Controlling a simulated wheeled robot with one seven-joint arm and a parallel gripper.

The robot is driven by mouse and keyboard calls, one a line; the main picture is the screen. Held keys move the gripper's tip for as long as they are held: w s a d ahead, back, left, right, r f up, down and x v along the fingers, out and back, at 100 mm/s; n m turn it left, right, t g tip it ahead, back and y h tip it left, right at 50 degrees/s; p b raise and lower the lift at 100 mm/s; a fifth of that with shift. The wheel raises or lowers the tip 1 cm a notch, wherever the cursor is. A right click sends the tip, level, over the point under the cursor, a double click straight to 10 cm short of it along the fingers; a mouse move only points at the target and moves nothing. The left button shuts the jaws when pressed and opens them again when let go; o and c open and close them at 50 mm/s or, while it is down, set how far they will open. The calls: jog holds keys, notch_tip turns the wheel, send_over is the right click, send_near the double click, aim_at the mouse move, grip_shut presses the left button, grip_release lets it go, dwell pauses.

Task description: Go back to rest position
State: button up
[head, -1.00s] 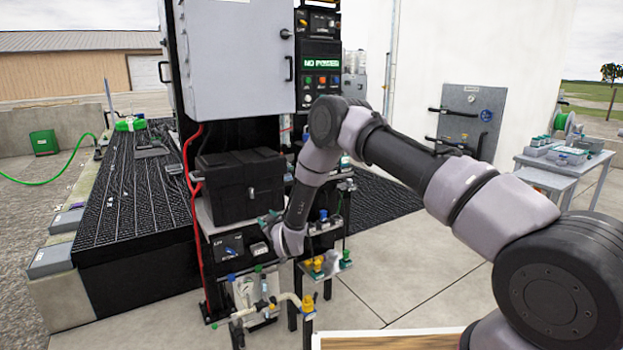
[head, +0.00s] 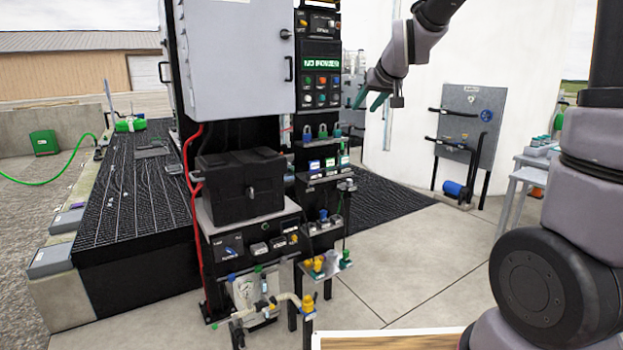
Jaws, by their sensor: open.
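My gripper (head: 376,92) is raised in the upper middle of the head view, in front of the white wall and to the right of the control panel. Its greenish fingers point down and to the left. It is open, and I see nothing between the fingers. It is apart from the panel and the shelves. My arm folds upward on the right, and its upper part runs out of the top of the frame.
A grey cabinet (head: 238,60) and a panel reading "NO POWER" (head: 321,64) stand left of my gripper. Below are a black box (head: 240,187), small shelves with padlocks, and a pipe manifold (head: 262,305). A grey board (head: 470,120) stands at right. The concrete floor (head: 420,255) is clear.

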jog(key=s+d+m+g, duration=0.1)
jog(key=s+d, duration=0.4)
jog(key=s, duration=0.9)
jog(key=s+d+r+m+g, duration=0.1)
jog(key=s+d+m, duration=0.3)
jog(key=s, duration=1)
jog(key=shift+s+d+r+g+h, duration=0.15)
jog(key=shift+s+d+g+h, duration=0.2)
jog(key=shift+d+g, duration=0.2)
